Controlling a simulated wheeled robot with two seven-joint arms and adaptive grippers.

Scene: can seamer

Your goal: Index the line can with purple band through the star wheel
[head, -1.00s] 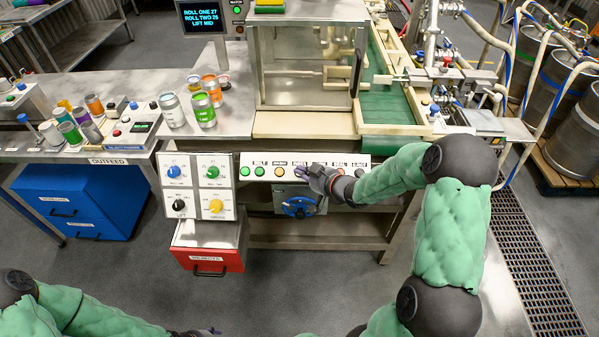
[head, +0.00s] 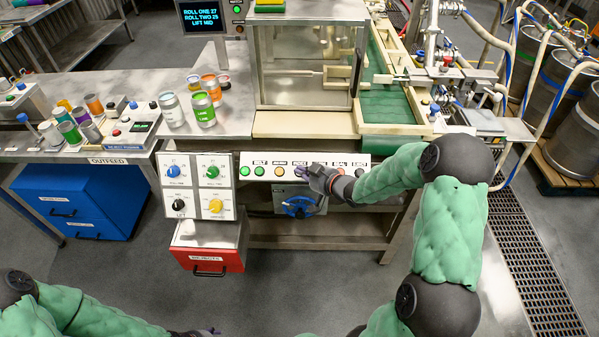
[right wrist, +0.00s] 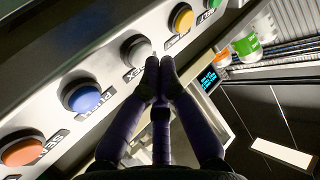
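My right gripper (head: 304,173) is at the row of buttons on the machine's front panel. In the right wrist view its fingers (right wrist: 160,66) are together with nothing between them. The tips are beside the grey-white index button (right wrist: 137,52), at its right edge; I cannot tell whether they touch it. I cannot make out another purple-banded can at the glass-fronted enclosure (head: 305,68). The green conveyor (head: 388,103) runs to its right. My left gripper (head: 206,331) barely shows at the bottom edge.
The blue button (right wrist: 85,97), orange-red button (right wrist: 22,150) and yellow button (right wrist: 181,17) flank the index button. Below the panel is a blue handwheel (head: 299,206). A knob box (head: 199,187) stands left. A green-banded can (head: 203,110) stands on the steel top.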

